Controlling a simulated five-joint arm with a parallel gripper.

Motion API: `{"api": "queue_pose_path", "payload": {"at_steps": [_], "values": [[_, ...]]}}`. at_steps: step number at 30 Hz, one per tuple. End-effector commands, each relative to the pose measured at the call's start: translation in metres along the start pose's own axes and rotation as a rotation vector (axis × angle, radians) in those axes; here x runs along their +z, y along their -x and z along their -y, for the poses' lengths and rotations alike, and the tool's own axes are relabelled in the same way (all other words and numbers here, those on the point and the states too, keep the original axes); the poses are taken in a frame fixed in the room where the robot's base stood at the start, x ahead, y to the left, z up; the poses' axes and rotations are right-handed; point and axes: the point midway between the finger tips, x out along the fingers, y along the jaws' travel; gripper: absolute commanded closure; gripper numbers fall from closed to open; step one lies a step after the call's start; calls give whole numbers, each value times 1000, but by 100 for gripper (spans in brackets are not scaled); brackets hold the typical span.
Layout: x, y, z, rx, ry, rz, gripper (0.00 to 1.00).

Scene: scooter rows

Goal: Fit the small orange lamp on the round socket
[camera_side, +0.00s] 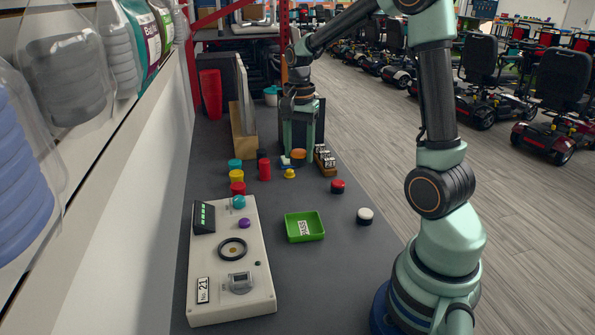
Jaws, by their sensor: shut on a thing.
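The small orange lamp (298,154) is at the far part of the dark bench, between the fingertips of my gripper (299,148). My gripper points down and is shut on the lamp; its fingers partly hide the lamp's sides. I cannot tell whether the lamp touches the bench or is just above it. The round socket (221,252) is a dark ring with a pale inside on the white panel (215,312), at the near left. The socket looks empty. My gripper is well behind and to the right of it.
Teal, yellow and red caps (236,176) and a red cylinder (264,171) stand left of my gripper. A small yellow piece (289,174) is just in front. A green tray (318,235), a red button (337,186) and a white-topped knob (364,215) lie right of the panel.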

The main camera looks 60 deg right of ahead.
Motion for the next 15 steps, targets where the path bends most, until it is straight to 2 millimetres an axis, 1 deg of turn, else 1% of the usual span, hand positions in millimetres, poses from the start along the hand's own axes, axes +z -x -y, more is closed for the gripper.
{"api": "queue_pose_path", "payload": {"at_steps": [1, 5, 6, 8, 9, 12, 15], "values": [[22, -6, 14, 3, 59, 2, 100], [73, -19, 39, 3, 184, 2, 100], [90, -23, 45, 3, 221, 1, 100], [114, -28, 53, 2, 277, 1, 100], [129, -32, 57, 2, 311, 1, 100], [162, -39, 63, 3, 386, 1, 100], [188, -45, 66, 1, 441, 0, 100]]}}
